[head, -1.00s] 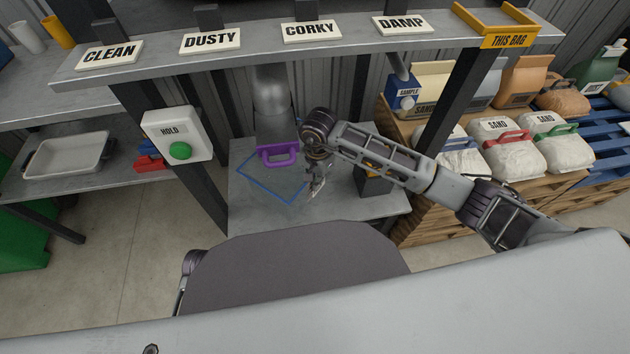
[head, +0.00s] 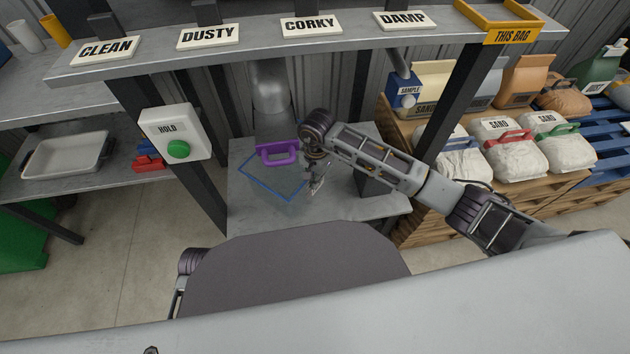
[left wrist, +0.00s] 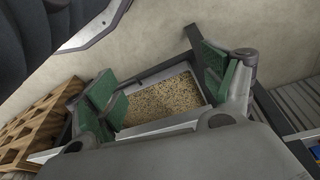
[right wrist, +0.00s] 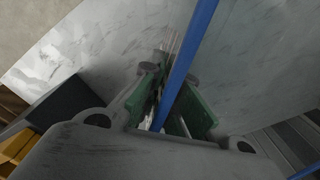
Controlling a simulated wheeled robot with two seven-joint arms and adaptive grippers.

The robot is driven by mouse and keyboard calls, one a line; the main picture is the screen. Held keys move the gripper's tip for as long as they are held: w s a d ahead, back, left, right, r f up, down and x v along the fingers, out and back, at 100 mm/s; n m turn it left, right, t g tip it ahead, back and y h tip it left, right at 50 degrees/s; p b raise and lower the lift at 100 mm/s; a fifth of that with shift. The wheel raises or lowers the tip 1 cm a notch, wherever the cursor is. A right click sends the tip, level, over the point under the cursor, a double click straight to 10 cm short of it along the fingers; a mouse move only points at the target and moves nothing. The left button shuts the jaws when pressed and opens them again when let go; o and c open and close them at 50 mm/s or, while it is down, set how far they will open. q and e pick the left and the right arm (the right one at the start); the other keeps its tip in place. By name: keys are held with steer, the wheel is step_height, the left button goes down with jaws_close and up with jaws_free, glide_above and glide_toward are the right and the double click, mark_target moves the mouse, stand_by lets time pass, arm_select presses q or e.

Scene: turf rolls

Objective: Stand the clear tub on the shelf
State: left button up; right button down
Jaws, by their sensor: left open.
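The clear tub (head: 272,182) shows mainly by its thin blue rim, over the low grey shelf (head: 250,218) in the head view. I cannot tell whether its base touches the shelf. My right gripper (head: 317,186) is at the tub's right side. In the right wrist view the blue rim (right wrist: 190,65) runs between the close-set green pads of my right gripper (right wrist: 172,105), which looks shut on it. My left gripper (left wrist: 160,85) is open and empty in the left wrist view, its pads wide apart, and is hidden in the head view.
A purple handle (head: 278,153) is by the tub's far side. A metal spout (head: 270,92) hangs behind. A dark box (head: 375,180) stands right of my right gripper. The labelled upper shelf (head: 350,37) and its posts enclose the space. A grain-filled container (left wrist: 165,98) shows between my left fingers.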

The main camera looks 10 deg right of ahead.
steer(key=shift+f, duration=0.5)
arm_select(q)
steer(key=shift+s+r, duration=0.1)
steer(key=shift+r, duration=0.35)
steer(key=shift+f, duration=0.15)
steer(key=shift+d, duration=0.1)
arm_select(e)
steer(key=c, duration=1.6)
jaws_free()
steer(key=shift+f, duration=0.15)
steer(key=shift+c, duration=0.2)
arm_select(q)
steer(key=shift+r, duration=0.25)
